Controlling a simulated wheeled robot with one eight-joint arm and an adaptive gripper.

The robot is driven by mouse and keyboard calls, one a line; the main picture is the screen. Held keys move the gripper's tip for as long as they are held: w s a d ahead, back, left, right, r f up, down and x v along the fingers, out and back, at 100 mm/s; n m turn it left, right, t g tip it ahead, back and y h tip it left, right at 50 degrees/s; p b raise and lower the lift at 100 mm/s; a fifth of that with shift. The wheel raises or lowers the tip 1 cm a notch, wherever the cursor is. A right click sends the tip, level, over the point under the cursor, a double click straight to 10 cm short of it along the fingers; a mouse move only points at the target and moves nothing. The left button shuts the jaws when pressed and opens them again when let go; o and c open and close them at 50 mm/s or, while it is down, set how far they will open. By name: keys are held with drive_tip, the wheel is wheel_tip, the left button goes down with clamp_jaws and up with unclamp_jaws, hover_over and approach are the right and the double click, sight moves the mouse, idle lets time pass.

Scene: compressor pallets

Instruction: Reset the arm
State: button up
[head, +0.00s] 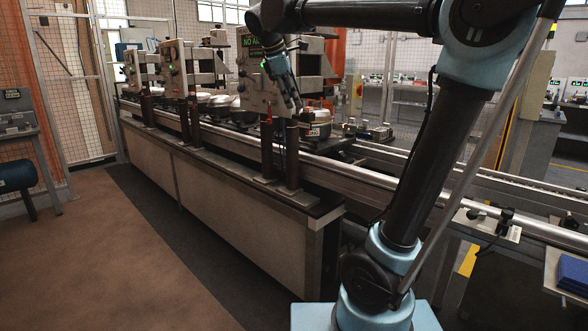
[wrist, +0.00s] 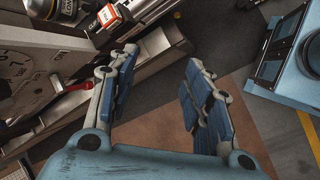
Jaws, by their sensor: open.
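My arm reaches from the right of the head view over the conveyor line. My gripper (head: 295,106) points down beside a grey machine panel, close to a silver and black compressor (head: 316,122) on the line. In the wrist view my gripper (wrist: 161,62) has its two blue-padded fingers spread apart. Nothing is between them; only the floor and the line's edge show behind. Whether the fingertips clear the nearby posts is hard to tell in the head view.
Dark upright posts (head: 292,155) stand at the line's front edge. A red-handled lever (wrist: 72,87) and an orange-and-white box (wrist: 108,16) show left of the fingers. Several machine stations run along the conveyor (head: 430,165). Brown floor (head: 90,255) is clear at left.

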drive_tip(key=s+d+f+m+g, duration=0.1)
drive_tip(key=s+d+f+m, duration=0.4)
drive_tip(key=d+f, duration=0.4)
drive_tip(key=s+d+f+m+y, duration=0.1)
drive_tip(key=s+d+f+m, duration=0.2)
drive_tip(key=s+f, duration=0.3)
drive_tip(key=s+d+f+m+g+y, duration=0.1)
drive_tip(key=s+d+f+m, duration=0.3)
drive_tip(key=f, duration=0.9)
drive_tip(key=s+d+f+m+y, duration=0.1)
drive_tip(key=s+d+f+m, duration=0.2)
drive_tip(key=s+f, duration=0.7)
drive_tip(key=m, duration=0.2)
drive_tip(key=shift+d+m+g+y, duration=0.3)
drive_tip(key=shift+d, duration=0.05)
drive_tip(key=shift+w+f, duration=0.25)
drive_tip(key=shift+w, duration=0.2)
